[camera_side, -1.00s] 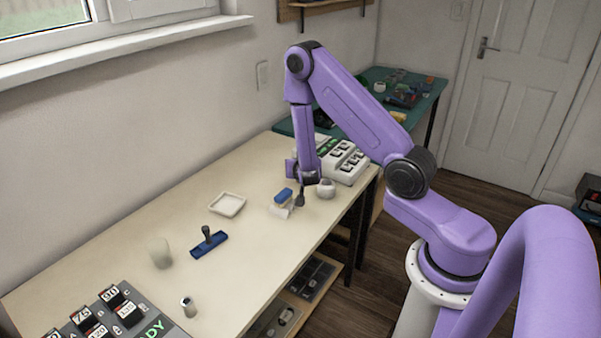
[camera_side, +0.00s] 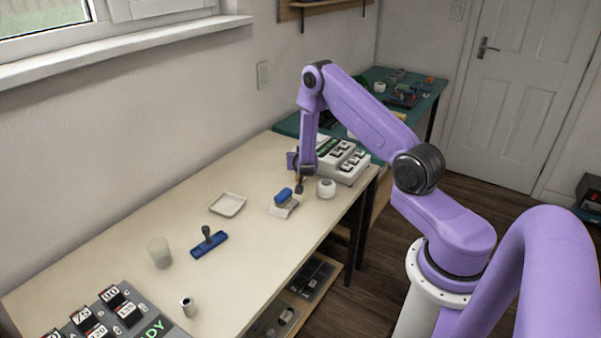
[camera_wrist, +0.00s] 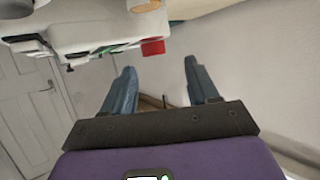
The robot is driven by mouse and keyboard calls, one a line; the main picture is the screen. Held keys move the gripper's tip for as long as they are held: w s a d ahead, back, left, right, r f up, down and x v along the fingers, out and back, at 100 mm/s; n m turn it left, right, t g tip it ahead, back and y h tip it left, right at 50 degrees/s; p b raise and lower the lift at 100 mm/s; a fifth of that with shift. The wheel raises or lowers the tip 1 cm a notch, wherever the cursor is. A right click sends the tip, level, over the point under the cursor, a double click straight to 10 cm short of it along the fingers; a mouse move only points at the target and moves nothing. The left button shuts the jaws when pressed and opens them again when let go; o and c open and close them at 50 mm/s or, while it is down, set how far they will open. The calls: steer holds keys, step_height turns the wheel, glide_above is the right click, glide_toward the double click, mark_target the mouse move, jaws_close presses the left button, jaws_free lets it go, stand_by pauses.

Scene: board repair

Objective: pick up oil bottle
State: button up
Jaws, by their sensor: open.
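No object can be told for certain as the oil bottle. A translucent whitish cylinder (camera_side: 159,252) stands upright on the table's left part, and a small metallic cylinder (camera_side: 188,307) stands nearer the front edge. My gripper (camera_side: 300,188) is over the table's far right part, well away from both. It is beside a small white round object (camera_side: 326,188) and a blue-topped white piece (camera_side: 284,198). In the wrist view my gripper (camera_wrist: 160,82) is open, with nothing between its two blue-grey fingers.
A white tray (camera_side: 227,205) and a blue stamp-like tool (camera_side: 208,243) lie mid-table. A white device with dark keys (camera_side: 343,162) stands behind my gripper. A grey number-card panel (camera_side: 105,318) is at front left. The table between tray and front edge is mostly clear.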

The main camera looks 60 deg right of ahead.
steer(key=d, duration=0.1)
steer(key=w+d+f, duration=0.1)
steer(key=d+f, duration=0.1)
steer(key=shift+w+f, duration=0.25)
steer(key=shift+w, duration=0.05)
steer(key=shift+w+d+f, duration=0.2)
steer(key=shift+w+d, duration=0.15)
steer(key=shift+d, duration=0.1)
jaws_close()
